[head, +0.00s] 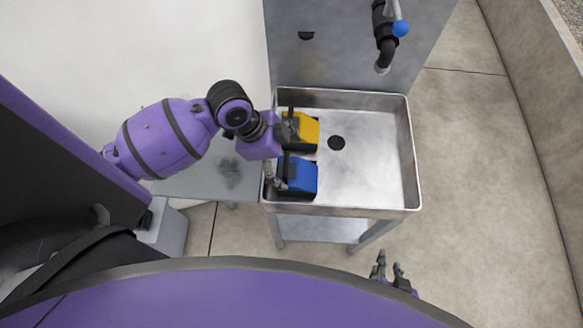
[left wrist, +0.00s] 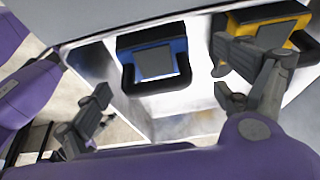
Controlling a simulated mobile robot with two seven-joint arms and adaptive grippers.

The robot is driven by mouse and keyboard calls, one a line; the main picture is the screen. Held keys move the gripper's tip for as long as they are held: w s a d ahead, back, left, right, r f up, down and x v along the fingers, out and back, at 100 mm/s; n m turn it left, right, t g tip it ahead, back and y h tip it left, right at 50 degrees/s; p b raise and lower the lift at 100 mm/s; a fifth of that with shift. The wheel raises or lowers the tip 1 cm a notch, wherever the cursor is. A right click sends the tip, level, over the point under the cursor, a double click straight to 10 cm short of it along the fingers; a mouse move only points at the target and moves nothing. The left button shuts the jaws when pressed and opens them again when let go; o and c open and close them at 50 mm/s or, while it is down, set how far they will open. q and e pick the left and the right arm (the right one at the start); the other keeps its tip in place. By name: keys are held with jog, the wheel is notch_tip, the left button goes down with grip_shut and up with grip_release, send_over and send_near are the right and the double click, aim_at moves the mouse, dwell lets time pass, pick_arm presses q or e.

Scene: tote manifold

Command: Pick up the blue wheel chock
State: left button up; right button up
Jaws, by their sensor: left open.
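The blue wheel chock (head: 302,174) sits inside the steel sink basin, by its left wall near the front corner. In the left wrist view the blue chock (left wrist: 124,58) shows a grey panel and a dark looped handle. My left gripper (head: 288,154) is open over the basin's left side, with its fingers spread near the blue and yellow chocks. My right gripper (head: 389,266) is open and empty in front of the basin.
A yellow chock (head: 305,128) sits in the basin just behind the blue one, close to my left gripper; it also shows in the wrist view (left wrist: 275,13). The steel basin (head: 411,165) has raised walls. Its right half is clear, apart from a drain (head: 336,143). A faucet (head: 386,45) stands behind.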

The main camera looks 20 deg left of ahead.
aim_at(292, 170)
pick_arm(q)
jog(key=x, duration=0.7)
jog(key=shift+s+d, duration=0.2)
jog(key=shift+d, duration=0.05)
jog(key=c, duration=1.5)
